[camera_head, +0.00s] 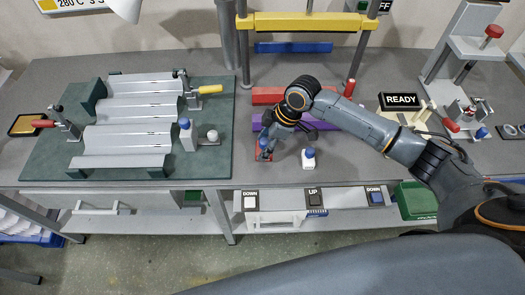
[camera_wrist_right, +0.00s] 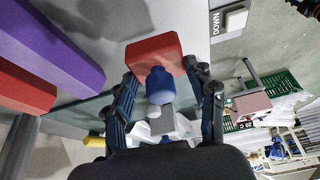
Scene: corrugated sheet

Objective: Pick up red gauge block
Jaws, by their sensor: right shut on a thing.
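The red gauge block (camera_head: 263,155) stands near the front edge of the grey bench, left of a white block with a blue cap. My right gripper (camera_head: 268,147) reaches down over it from the right. In the right wrist view the red block (camera_wrist_right: 153,48) lies between the fingertips of my right gripper (camera_wrist_right: 160,78), which is shut on it. A blue knob-like part (camera_wrist_right: 159,86) shows in front of the block and hides some of it. I cannot tell whether the block is clear of the bench. My left gripper is not in view.
The white block with a blue cap (camera_head: 308,160) stands close on the right. Behind are a purple bar (camera_head: 300,122) and a long red bar (camera_head: 266,95). A green plate (camera_head: 55,160) with corrugated sheet (camera_head: 125,115) lies left. Buttons (camera_head: 313,197) line the front edge.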

